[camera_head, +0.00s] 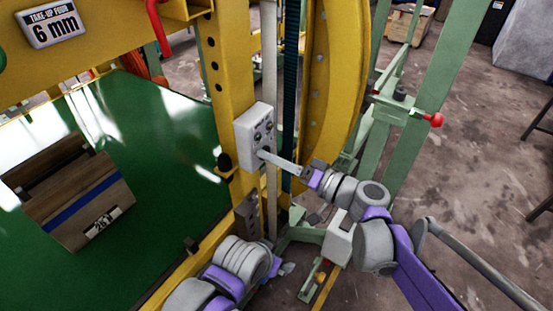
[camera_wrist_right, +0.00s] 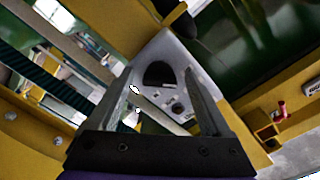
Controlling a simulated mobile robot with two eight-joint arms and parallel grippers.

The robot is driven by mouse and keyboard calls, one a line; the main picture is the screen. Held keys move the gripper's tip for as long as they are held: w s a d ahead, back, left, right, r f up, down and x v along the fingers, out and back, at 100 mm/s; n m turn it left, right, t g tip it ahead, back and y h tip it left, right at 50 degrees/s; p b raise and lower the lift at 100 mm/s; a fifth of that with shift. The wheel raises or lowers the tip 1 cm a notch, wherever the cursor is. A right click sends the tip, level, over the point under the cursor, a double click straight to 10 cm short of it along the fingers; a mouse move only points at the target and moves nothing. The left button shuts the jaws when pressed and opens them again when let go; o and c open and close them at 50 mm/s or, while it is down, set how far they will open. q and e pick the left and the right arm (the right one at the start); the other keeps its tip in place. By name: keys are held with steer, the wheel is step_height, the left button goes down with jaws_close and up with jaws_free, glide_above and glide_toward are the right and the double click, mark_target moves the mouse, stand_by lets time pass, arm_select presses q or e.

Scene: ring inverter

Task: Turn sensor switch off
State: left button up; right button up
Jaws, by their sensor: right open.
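A light grey control box (camera_head: 257,137) with small dark switches and knobs on its face is fixed to a yellow post. In the right wrist view the box's panel (camera_wrist_right: 172,60) lies beyond my fingers, with a dark round part (camera_wrist_right: 158,74) and small switches (camera_wrist_right: 178,108) on it. I cannot tell which is the sensor switch. My right gripper (camera_head: 264,155) is at the lower front of the box; its fingers stand apart and empty in the wrist view (camera_wrist_right: 160,78). Contact is unclear. My left gripper (camera_head: 280,267) is low, below the box, and its fingers are not clear.
A yellow ring (camera_head: 335,75) and pale green frame bars (camera_head: 440,90) stand right of the box. A red knob (camera_head: 436,120) sticks out there. A wooden box (camera_head: 80,190) lies on the green surface (camera_head: 165,130) at left. Concrete floor shows at right.

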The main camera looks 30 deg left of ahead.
steer(key=d+b, duration=0.1)
steer(key=d, duration=0.9)
steer(key=shift+s+d, duration=0.4)
steer(key=shift+s, duration=0.05)
steer(key=s+d+f+m+t+h, duration=0.1)
steer(key=s+d+f+h, duration=0.3)
steer(key=d, duration=0.6)
steer(key=s+d+f+m+t+h, duration=0.1)
steer(key=s+d+f+m+h, duration=0.2)
steer(key=s+d+f+h, duration=0.2)
steer(key=s+d+f+m+t+h, duration=0.2)
steer(key=d+f+h, duration=0.7)
steer(key=d, duration=0.7)
steer(key=shift+s+f+m, duration=0.6)
steer(key=shift+s+f, duration=0.2)
steer(key=shift+s, duration=0.4)
